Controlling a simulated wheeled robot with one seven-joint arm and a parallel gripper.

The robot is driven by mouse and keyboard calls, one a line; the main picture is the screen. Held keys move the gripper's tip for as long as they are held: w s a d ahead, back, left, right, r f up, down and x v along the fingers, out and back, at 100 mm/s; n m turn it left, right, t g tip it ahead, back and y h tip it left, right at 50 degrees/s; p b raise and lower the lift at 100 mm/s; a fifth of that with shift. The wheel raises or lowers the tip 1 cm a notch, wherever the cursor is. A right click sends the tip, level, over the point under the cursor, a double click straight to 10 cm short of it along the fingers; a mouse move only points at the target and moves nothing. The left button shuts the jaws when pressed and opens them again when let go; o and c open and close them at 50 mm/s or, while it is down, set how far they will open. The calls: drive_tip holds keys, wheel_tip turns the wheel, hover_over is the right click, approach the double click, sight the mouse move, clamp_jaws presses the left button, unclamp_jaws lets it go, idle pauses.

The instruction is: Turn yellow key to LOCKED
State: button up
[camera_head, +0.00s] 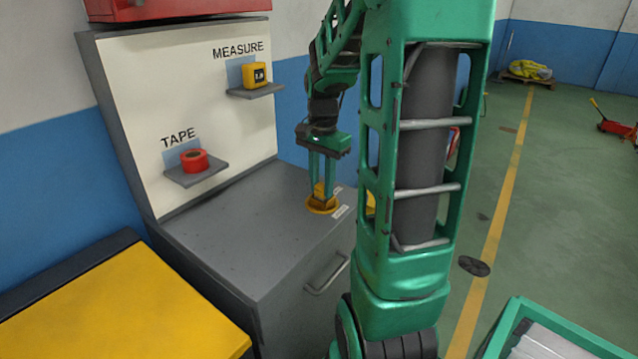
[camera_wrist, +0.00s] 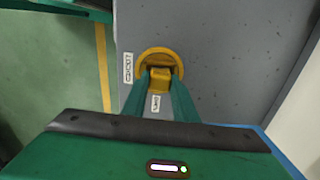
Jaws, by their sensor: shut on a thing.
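The yellow key (camera_head: 319,189) stands on a round yellow base (camera_head: 322,207) on the grey cabinet top, near its right edge. In the wrist view the key (camera_wrist: 160,77) sits between my fingertips inside the ring of the base (camera_wrist: 158,53). My gripper (camera_head: 322,186) points down and is shut on the key; it also shows in the wrist view (camera_wrist: 160,82). Two small white labels lie by the base, one at its left (camera_wrist: 127,67) and one below it (camera_wrist: 155,102). Their lettering is too small to read surely, so which is LOCKED I cannot tell.
The grey cabinet (camera_head: 240,225) has a back panel with a red tape roll (camera_head: 194,160) and a yellow tape measure (camera_head: 254,75) on small shelves. A yellow-topped unit (camera_head: 115,315) stands at the left. My arm hides part of the cabinet's right side. The green floor beyond is mostly clear.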

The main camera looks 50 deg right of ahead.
drive_tip(key=m, duration=0.3)
drive_tip(key=shift+s, duration=0.1)
drive_tip(key=shift+r, duration=0.1)
drive_tip(key=shift+m, duration=3.6)
